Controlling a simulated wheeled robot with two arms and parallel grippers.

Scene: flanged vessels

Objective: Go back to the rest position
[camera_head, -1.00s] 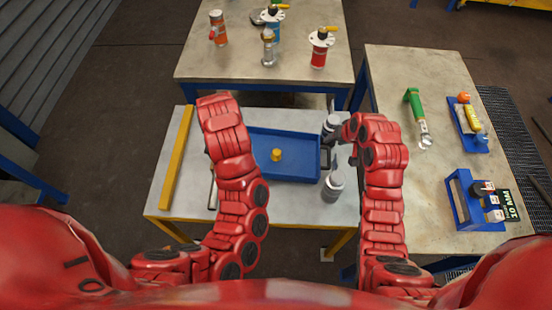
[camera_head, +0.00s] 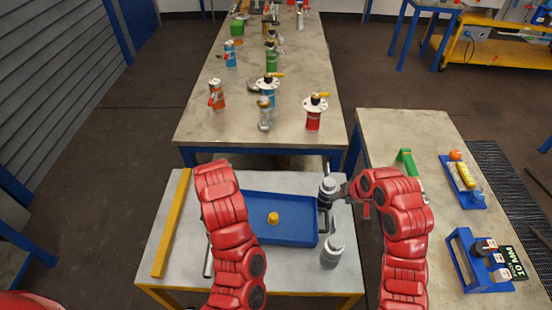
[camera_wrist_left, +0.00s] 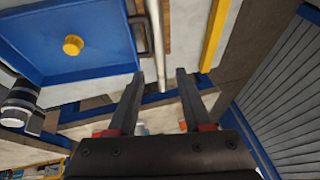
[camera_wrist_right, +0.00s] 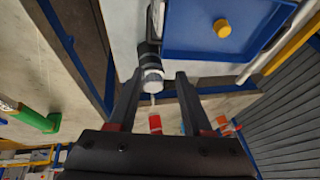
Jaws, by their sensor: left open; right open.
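My left gripper (camera_wrist_left: 158,92) is open in the left wrist view, with a grey rod (camera_wrist_left: 157,35) and the blue tray's (camera_wrist_left: 85,73) dark handle beyond its fingertips. In the head view my left arm hides this gripper. My right gripper (camera_head: 347,193) is open beside a grey and black cylindrical part (camera_head: 328,187). In the right wrist view that part (camera_wrist_right: 152,75) lies beyond the fingertips (camera_wrist_right: 156,90); I cannot tell whether they touch. The tray (camera_head: 290,232) lies on the small table and holds a yellow knob-like piece (camera_head: 273,218).
A second grey cylinder (camera_head: 331,253) stands right of the tray, and a yellow bar (camera_head: 172,225) lies at the left. The far table (camera_head: 200,130) carries several flanged vessels, including a red one (camera_head: 314,115). The right table holds a blue rack (camera_head: 470,268) and a green-handled tool (camera_head: 406,160).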

